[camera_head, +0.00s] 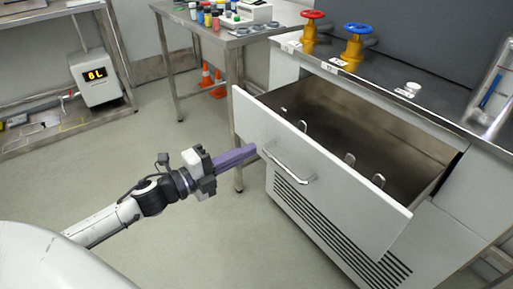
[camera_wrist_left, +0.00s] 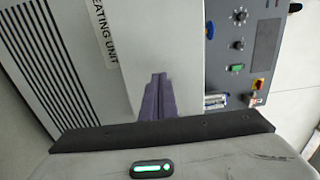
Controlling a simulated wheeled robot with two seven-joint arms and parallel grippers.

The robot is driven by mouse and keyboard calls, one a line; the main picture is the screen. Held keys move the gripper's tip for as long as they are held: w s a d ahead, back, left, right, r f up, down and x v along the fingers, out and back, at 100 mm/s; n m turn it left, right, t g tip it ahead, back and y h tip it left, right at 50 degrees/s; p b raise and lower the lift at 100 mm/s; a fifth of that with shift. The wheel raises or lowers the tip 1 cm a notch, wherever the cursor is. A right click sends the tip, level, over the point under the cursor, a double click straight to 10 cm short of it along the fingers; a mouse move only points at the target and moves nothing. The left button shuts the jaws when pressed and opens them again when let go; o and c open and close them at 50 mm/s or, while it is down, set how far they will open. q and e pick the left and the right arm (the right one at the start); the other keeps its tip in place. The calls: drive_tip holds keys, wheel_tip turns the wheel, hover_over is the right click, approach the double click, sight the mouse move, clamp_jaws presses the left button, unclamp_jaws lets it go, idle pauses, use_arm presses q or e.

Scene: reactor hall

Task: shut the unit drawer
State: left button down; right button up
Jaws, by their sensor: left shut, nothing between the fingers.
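The unit drawer stands wide open, its pale front panel (camera_head: 330,178) pulled well out from the cabinet and a bar handle (camera_head: 289,166) on that front. The dark inside of the drawer (camera_head: 350,125) shows several small metal loops. My left gripper (camera_head: 252,150) has purple fingers, shut and empty, pointing at the drawer front just left of the handle. I cannot tell whether the tips touch it. In the left wrist view the shut fingers (camera_wrist_left: 158,84) point toward a pale surface with a label ending "EATING UNIT" (camera_wrist_left: 104,32). My right gripper is not in view.
The counter (camera_head: 390,88) above the drawer carries a red valve (camera_head: 312,16) and a blue valve (camera_head: 357,30). A steel table (camera_head: 225,38) with small bottles stands behind the gripper, orange cones (camera_head: 212,80) beneath it. The floor (camera_head: 190,240) in front is clear.

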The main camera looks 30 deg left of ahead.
sight(268, 141)
use_arm(q)
drive_tip(key=shift+x, duration=1.85)
